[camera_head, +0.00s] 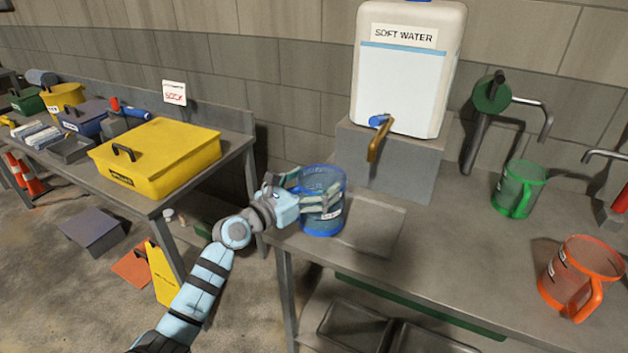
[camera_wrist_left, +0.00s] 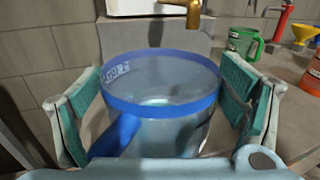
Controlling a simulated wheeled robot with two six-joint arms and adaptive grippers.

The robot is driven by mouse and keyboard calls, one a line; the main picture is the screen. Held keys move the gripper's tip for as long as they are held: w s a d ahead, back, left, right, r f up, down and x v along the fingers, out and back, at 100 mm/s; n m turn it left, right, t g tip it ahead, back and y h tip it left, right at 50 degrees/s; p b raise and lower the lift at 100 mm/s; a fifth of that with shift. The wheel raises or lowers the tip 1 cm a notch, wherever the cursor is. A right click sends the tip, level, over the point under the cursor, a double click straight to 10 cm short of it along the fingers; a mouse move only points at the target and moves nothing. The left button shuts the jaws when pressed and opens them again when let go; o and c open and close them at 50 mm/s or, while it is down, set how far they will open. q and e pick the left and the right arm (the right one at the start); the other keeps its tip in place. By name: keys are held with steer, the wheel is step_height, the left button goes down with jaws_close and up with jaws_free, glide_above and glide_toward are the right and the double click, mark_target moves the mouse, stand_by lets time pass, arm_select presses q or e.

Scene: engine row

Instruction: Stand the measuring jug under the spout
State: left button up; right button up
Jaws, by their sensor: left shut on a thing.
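A clear measuring jug (camera_head: 322,222) with blue rim and base is upright near the bench's left end. My left gripper (camera_head: 316,190) is shut on it, with one pad on each side. In the left wrist view the jug (camera_wrist_left: 160,115) fills the middle between the green pads, and its inside looks empty. I cannot tell whether its base touches the bench. The brass spout (camera_head: 376,146) sticks out low on the white SOFT WATER tank (camera_head: 408,85), to the right of the jug. The spout also shows at the top of the left wrist view (camera_wrist_left: 190,10). My right gripper is out of view.
The tank stands on a grey block (camera_head: 395,165). A flat grey plate (camera_head: 372,228) lies before it, right of the jug. A green jug (camera_head: 519,190) and an orange jug (camera_head: 578,275) stand further right. A yellow box (camera_head: 160,155) sits on the left table.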

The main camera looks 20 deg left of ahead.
arm_select(q)
steer(key=f, duration=0.1)
steer(key=f+b, duration=0.2)
steer(key=shift+w+d+f, duration=0.25)
steer(key=shift+w+d, duration=0.1)
steer(key=w+d, duration=0.3)
steer(key=shift+w+d+r, duration=0.1)
steer(key=shift+w+r, duration=0.05)
steer(key=w+d+b, duration=0.2)
steer(key=w+d, duration=0.3)
steer(key=shift+w, duration=0.2)
steer(key=shift+f+b, duration=0.45)
steer(key=shift+f, duration=0.25)
steer(key=o, duration=1.8)
steer(key=shift+c, duration=0.2)
steer(key=shift+s, duration=0.1)
steer(key=shift+s, duration=0.1)
